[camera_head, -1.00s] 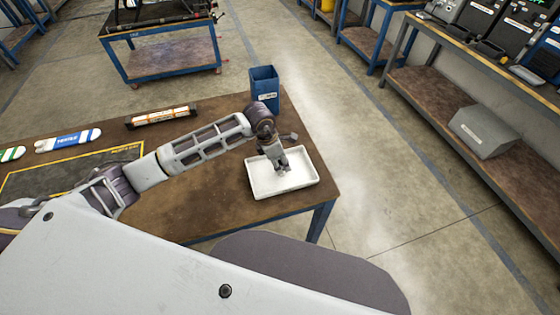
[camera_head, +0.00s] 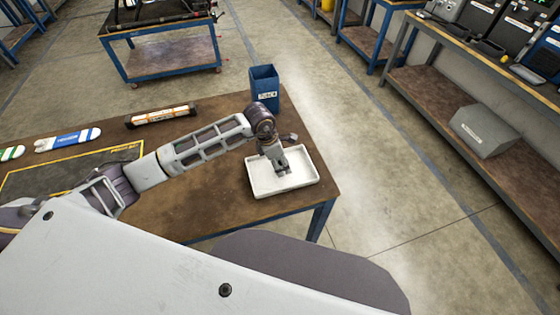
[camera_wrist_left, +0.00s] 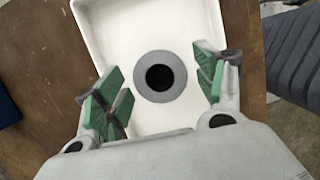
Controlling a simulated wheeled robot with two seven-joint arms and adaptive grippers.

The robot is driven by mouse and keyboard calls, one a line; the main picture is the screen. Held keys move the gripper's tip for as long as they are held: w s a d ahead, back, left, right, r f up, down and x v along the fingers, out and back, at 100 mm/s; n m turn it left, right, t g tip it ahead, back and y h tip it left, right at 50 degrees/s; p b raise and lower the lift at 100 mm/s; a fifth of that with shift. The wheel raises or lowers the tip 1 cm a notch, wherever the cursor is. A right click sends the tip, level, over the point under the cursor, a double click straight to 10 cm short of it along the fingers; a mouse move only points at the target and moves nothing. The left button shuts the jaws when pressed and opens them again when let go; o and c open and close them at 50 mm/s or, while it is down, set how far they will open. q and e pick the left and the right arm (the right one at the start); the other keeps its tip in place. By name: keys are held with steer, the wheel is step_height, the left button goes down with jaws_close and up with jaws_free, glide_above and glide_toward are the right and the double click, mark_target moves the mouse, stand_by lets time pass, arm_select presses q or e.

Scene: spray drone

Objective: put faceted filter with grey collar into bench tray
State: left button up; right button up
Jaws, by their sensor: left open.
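The bench tray (camera_head: 305,182), white and shallow, sits at the right end of the brown bench; its white floor and walls also show in the left wrist view (camera_wrist_left: 205,22). The faceted filter (camera_wrist_left: 161,76) appears end-on in the left wrist view as a grey ring around a dark hole, over the tray floor. Its sides are hidden from this angle. My left gripper (camera_head: 282,172) points down into the tray. In the left wrist view its green-padded fingers (camera_wrist_left: 160,92) are open, one on each side of the filter, with gaps between. My right gripper is not in view.
A blue bin (camera_head: 264,88) stands behind the tray at the bench's back edge. A dark holder with an orange-and-white item (camera_head: 160,116), a blue-and-white bottle (camera_head: 68,140) and a yellow-edged dark mat (camera_head: 75,170) lie to the left. The bench's right edge is close to the tray.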

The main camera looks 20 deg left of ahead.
arm_select(q)
steer(key=shift+r, duration=0.15)
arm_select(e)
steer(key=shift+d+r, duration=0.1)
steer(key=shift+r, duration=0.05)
arm_select(q)
steer(key=shift+r, duration=0.3)
steer(key=v, duration=0.5)
steer(key=shift+a+r+b, duration=0.2)
steer(key=shift+r+b, duration=0.1)
steer(key=v, duration=0.5)
steer(key=shift+s+r+b, duration=0.15)
steer(key=shift+r+b, duration=0.15)
steer(key=shift+r, duration=0.1)
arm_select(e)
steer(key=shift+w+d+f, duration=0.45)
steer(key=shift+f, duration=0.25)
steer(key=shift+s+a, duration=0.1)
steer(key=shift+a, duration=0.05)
